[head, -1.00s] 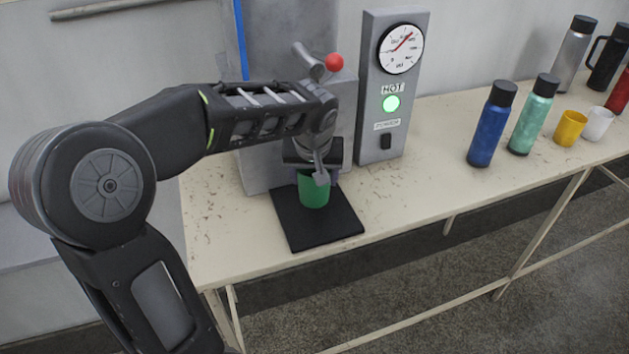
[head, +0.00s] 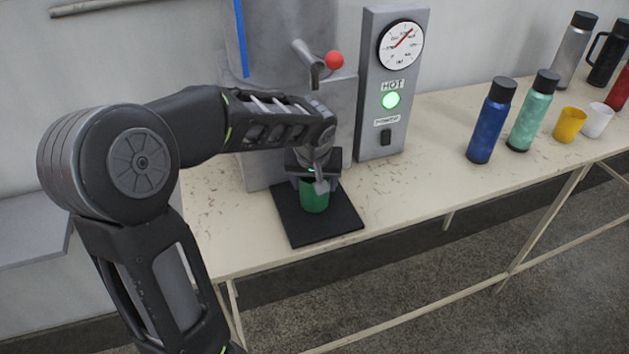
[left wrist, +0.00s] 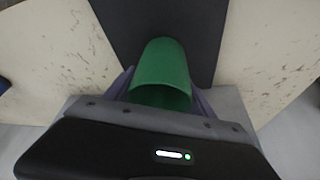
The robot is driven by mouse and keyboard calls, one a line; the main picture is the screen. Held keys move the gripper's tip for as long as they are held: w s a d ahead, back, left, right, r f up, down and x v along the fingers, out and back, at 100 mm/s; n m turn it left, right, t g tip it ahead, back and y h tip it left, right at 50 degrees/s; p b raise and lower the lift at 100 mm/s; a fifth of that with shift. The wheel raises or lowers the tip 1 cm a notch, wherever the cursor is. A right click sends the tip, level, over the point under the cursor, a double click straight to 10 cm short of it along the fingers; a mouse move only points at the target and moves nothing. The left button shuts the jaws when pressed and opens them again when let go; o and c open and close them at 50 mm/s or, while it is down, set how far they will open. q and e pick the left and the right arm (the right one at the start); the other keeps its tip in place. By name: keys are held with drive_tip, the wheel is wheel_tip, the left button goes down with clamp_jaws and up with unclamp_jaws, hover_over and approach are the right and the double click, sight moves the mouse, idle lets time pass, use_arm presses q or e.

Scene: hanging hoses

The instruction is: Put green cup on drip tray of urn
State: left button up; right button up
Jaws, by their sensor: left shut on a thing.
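The green cup (head: 314,197) is upright at the black drip tray (head: 325,229), below the spout of the grey urn (head: 262,55). My left gripper (head: 317,184) is shut on the cup near its rim and covers part of its upper side. In the left wrist view, the green cup (left wrist: 162,72) is between the two fingers, with the dark tray (left wrist: 180,22) behind it. Whether the cup's base touches the tray is hard to tell. My right gripper is not in view.
A grey panel (head: 384,152) with a dial and a lit green lamp stands right of the urn. A blue bottle (head: 489,122), a teal bottle (head: 532,113), a yellow cup (head: 569,124) and a white cup (head: 597,120) stand farther right. The table (head: 420,170) between is clear.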

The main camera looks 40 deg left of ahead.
use_arm(q)
drive_tip(key=o, duration=1.4)
drive_tip(key=shift+c, duration=0.2)
drive_tip(key=shift+r, duration=0.1)
drive_tip(key=shift+r+p, duration=0.2)
drive_tip(key=shift+p, duration=0.35)
drive_tip(key=b+v, duration=0.1)
drive_tip(key=v, duration=1)
drive_tip(key=shift+s+r, duration=0.15)
drive_tip(key=shift+r, duration=0.2)
